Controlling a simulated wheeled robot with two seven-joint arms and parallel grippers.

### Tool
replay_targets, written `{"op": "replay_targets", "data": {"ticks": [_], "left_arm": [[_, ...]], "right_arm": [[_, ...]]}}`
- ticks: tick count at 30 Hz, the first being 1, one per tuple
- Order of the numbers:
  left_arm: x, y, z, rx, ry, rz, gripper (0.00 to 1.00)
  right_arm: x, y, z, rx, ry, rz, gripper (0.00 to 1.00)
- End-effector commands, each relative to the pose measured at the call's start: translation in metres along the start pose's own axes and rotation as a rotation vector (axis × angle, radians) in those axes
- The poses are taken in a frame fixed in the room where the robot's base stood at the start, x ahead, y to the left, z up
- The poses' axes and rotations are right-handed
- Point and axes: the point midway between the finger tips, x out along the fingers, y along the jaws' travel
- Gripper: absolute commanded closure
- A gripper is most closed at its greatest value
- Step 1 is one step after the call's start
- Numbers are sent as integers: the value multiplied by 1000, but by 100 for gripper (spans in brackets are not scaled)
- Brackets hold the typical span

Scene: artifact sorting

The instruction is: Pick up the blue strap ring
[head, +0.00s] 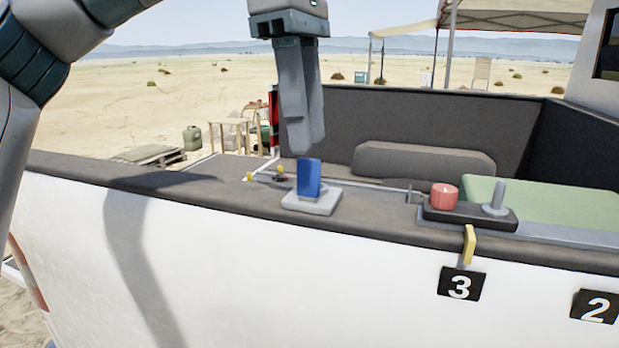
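The blue strap ring (308,178) appears as an upright blue block-like piece on a pale grey square base (312,201), on the dark rim of the white truck bed. No opening in the ring can be made out from this side. My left gripper (305,150) points straight down just above the blue piece. Its fingers are seen nearly edge-on and overlap, so the gap between them is hidden. The fingertips appear at or slightly above the top of the blue piece; contact cannot be told. My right gripper is out of view.
To the right, a black base (470,216) holds a red cylinder (444,197) and a grey peg (495,199). A yellow piece (469,245) hangs over the rim above a label 3 (460,284). Small yellow-tipped items (281,170) lie left of the blue piece.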

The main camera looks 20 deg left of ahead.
Motion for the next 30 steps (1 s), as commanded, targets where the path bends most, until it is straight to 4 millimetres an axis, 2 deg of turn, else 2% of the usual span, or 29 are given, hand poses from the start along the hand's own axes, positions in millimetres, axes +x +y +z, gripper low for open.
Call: {"op": "replay_targets", "data": {"ticks": [8, 14, 21, 25, 30], "left_arm": [[0, 0, 0, 0, 0, 0, 67], [6, 0, -2, 0, 1, 0, 67], [28, 0, -5, 0, 1, -2, 67], [44, 1, -5, 0, 2, 0, 67], [52, 1, -5, -1, 0, 1, 67]], "right_arm": [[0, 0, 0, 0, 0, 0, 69], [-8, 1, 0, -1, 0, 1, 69], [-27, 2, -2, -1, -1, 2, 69], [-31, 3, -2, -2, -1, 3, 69], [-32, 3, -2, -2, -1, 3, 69]]}}
